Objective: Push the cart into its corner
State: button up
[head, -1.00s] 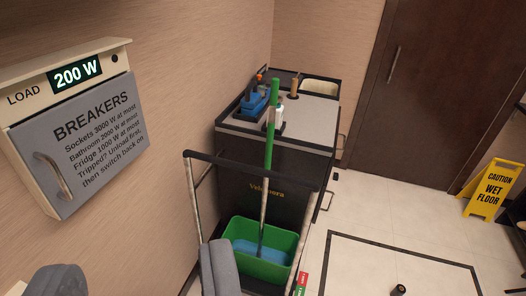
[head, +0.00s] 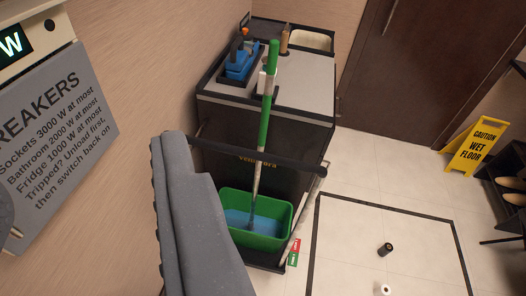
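The cart (head: 285,95) is black with a grey top. It stands along the left wall, with a black push bar (head: 265,154) at its near end. A green bucket (head: 240,238) with blue inside sits low at that end, and a green-handled mop (head: 264,135) stands in it. Red and green tabs (head: 294,252) show by the bucket's right side. My gripper (head: 88,172) is open and empty, with its grey fingers wide apart. The right finger overlaps the bar's left end in the picture. I cannot tell whether they touch.
A dark door (head: 410,70) is at the back. A yellow wet-floor sign (head: 474,148) and a shoe rack (head: 508,180) stand right. A black-outlined rectangle (head: 378,208) on the floor holds a small black object (head: 385,249).

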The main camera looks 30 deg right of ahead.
aim_at(263, 158)
jog(key=w+d+f+n+t+h, duration=0.25)
jog(key=w+f+n, duration=0.25)
jog(key=w+f, duration=1.7)
jog(key=w+d+f+n+h, duration=0.1)
jog(key=d+f+n+h, duration=0.15)
jog(key=d+f, duration=0.4)
jog(key=d+f+n+g+h, duration=0.1)
jog(key=d+f+n+h, duration=0.15)
jog(key=f, duration=0.75)
jog(key=w+d+f+n+h, duration=0.1)
jog(key=d+f+h, duration=0.35)
jog(key=f, duration=0.35)
jog(key=shift+y, duration=0.4)
jog(key=b+x, duration=0.2)
jog(key=x, duration=1.1)
jog(key=shift+s+d, duration=0.15)
jog(key=shift+d, duration=0.1)
jog(key=shift+f, duration=0.1)
jog(key=shift+c, duration=0.3)
